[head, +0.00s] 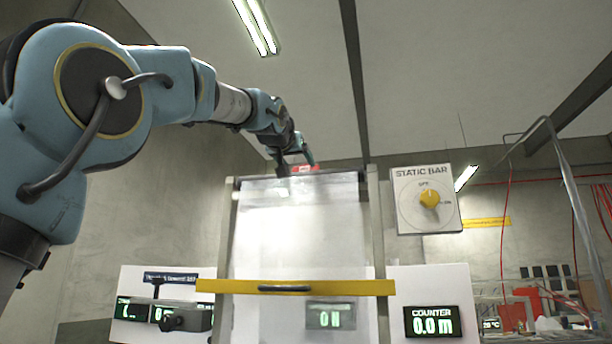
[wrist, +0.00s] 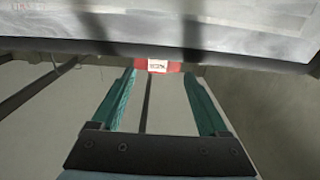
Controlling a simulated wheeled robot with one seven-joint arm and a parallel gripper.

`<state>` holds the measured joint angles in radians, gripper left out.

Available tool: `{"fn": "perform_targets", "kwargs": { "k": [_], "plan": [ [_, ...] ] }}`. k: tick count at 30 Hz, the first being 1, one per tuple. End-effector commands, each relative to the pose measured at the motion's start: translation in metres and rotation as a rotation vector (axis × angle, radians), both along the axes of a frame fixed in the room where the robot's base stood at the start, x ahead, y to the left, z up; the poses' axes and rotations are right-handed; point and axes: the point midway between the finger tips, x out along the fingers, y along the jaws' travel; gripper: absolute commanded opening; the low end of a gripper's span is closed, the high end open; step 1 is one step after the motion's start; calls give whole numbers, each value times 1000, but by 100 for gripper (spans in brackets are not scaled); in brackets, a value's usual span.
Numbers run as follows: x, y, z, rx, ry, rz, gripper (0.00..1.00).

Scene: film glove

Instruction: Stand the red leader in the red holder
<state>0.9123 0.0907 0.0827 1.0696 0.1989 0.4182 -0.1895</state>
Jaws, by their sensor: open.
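My gripper (head: 297,160) is at the top of the upright frame in the head view. Its two teal fingers are spread open in the wrist view (wrist: 159,76). A red piece with a white label (wrist: 158,66) shows between and just beyond the fingertips, at the edge of a pale sheet. The same red piece (head: 308,168) shows small beside the fingers in the head view. I cannot tell whether it is the leader or the holder, nor whether the fingers touch it. No other leader or holder can be made out for sure.
A translucent sheet (head: 300,235) hangs in the frame, with a yellow bar (head: 225,287) across it. A static bar dial panel (head: 427,200) and a counter display (head: 433,321) stand to the right. Red items (head: 513,316) and a shelf are at the far right.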

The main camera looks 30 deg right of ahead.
Motion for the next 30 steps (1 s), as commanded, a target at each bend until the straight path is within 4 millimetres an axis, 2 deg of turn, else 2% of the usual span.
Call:
{"fn": "perform_targets", "kwargs": {
  "k": [9, 18, 30],
  "plan": [
    [28, -31, 3, 3, 2, 0, 78],
    [33, -36, -1, 0, 0, -1, 78],
    [32, -36, 0, 0, 0, -1, 32]
  ]
}}
